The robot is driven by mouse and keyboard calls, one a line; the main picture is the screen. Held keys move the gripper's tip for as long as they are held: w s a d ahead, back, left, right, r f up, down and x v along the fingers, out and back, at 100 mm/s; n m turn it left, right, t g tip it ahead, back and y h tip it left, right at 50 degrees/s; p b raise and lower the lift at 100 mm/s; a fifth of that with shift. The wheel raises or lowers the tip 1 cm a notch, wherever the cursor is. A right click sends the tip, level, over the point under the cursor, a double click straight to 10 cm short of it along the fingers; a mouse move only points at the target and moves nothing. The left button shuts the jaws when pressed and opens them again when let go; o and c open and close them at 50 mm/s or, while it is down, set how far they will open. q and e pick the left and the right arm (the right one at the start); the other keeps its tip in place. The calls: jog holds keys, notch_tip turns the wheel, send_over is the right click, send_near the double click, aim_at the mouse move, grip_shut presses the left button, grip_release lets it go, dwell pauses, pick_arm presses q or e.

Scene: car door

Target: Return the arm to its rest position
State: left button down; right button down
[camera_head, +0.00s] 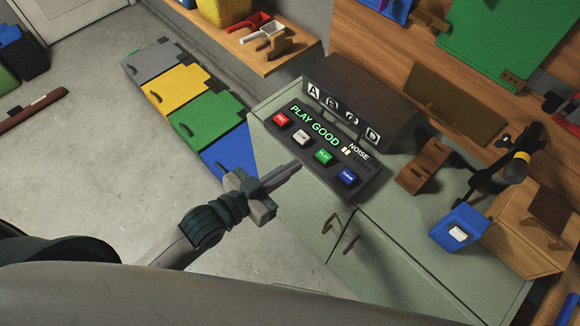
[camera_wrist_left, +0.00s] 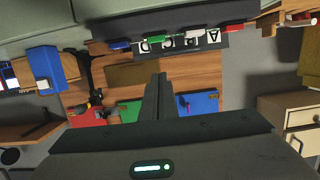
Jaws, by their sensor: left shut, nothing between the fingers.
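My left gripper (camera_head: 291,169) is in the middle of the head view, in front of the cabinet's near edge. Its fingers are shut and empty, pointing up and right toward the button panel. The fingers (camera_wrist_left: 157,100) also show together in the left wrist view, whose picture is upside down. The panel (camera_head: 325,155) has red, white, green and blue buttons and a green display reading "PLAY GOOD". The gripper appears apart from the panel. My right gripper is not in view.
The green-grey cabinet (camera_head: 385,255) has door handles facing me. A blue box (camera_head: 458,228) and wooden pieces stand at its right. The grey floor (camera_head: 90,160) at left is mostly clear.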

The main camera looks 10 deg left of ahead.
pick_arm(q)
jog(key=shift+f, duration=0.1)
dwell(0.4)
jog(key=w+a+f+n+g+y+b, duration=0.1)
jog(key=a+f+y, duration=0.15)
jog(key=f, duration=0.85)
jog(key=a+f+n+g+y+b, duration=0.15)
jog(key=a+f, duration=0.25)
jog(key=f, duration=0.7)
jog(key=s+a+f+g+y, duration=0.1)
jog(key=s+a+f, duration=0.25)
jog(key=f, duration=0.55)
jog(key=s+a+f+g+y, duration=0.1)
jog(key=s+a+f+y, duration=0.2)
jog(key=f, duration=0.6)
jog(key=s+a+f+g, duration=0.1)
jog(key=s+f+g, duration=0.1)
jog(key=s+f, duration=0.5)
jog(key=s+a+f+n+g+b, duration=0.1)
jog(key=s+f, duration=0.6)
jog(key=s, duration=0.7)
jog(key=s+a+f+n+g+y+b, duration=0.1)
jog(key=s+a+f+g, duration=0.1)
jog(key=s+f+g, duration=0.2)
jog(key=s+f, duration=0.3)
jog(key=s, duration=0.4)
jog(key=shift+a+f, duration=0.2)
jog(key=shift+a, duration=0.15)
